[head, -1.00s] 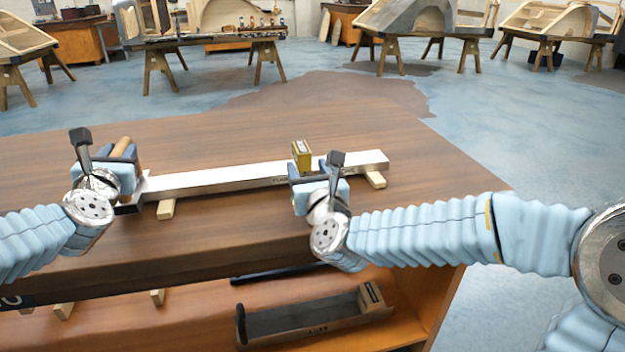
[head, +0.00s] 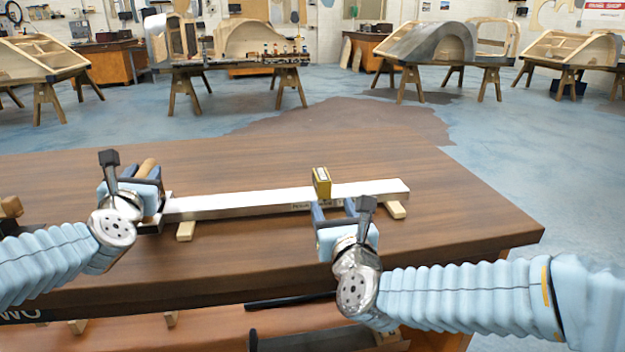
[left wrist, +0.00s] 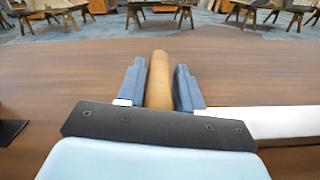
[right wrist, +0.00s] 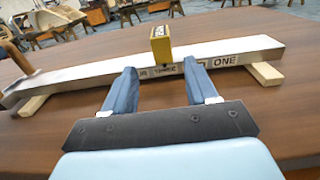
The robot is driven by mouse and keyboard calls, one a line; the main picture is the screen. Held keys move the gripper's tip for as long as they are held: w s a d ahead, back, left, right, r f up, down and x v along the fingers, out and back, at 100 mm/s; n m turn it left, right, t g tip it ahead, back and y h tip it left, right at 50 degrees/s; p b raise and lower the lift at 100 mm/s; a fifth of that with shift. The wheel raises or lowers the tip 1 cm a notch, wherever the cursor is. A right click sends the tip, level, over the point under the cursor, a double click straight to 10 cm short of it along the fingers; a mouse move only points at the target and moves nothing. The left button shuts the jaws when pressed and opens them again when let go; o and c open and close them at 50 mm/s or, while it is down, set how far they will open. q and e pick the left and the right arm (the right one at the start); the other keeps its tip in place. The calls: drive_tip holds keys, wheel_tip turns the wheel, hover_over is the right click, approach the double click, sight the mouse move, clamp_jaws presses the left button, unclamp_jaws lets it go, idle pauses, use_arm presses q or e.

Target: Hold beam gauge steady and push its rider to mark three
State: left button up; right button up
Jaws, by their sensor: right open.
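The beam gauge is a long pale metal bar (head: 250,202) lying across the wooden bench on small wood blocks. Its brass rider (head: 321,182) straddles the bar right of the middle. In the right wrist view the rider (right wrist: 160,44) stands above a label that seems to read THREE; ONE is readable further right, and a finger partly covers the label between. My left gripper (head: 133,172) is shut on the wooden handle (left wrist: 160,80) at the bar's left end. My right gripper (head: 335,207) is open and empty, in front of the bar and apart from the rider.
The bench top (head: 440,225) is clear around the gauge, with its right edge beyond the bar's end. Another wooden handle (head: 10,207) shows at the far left. A shelf lies below the bench front. Trestles with wooden bodyframes (head: 430,50) stand far behind.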

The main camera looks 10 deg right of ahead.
use_arm(q)
drive_tip(key=o, duration=0.4)
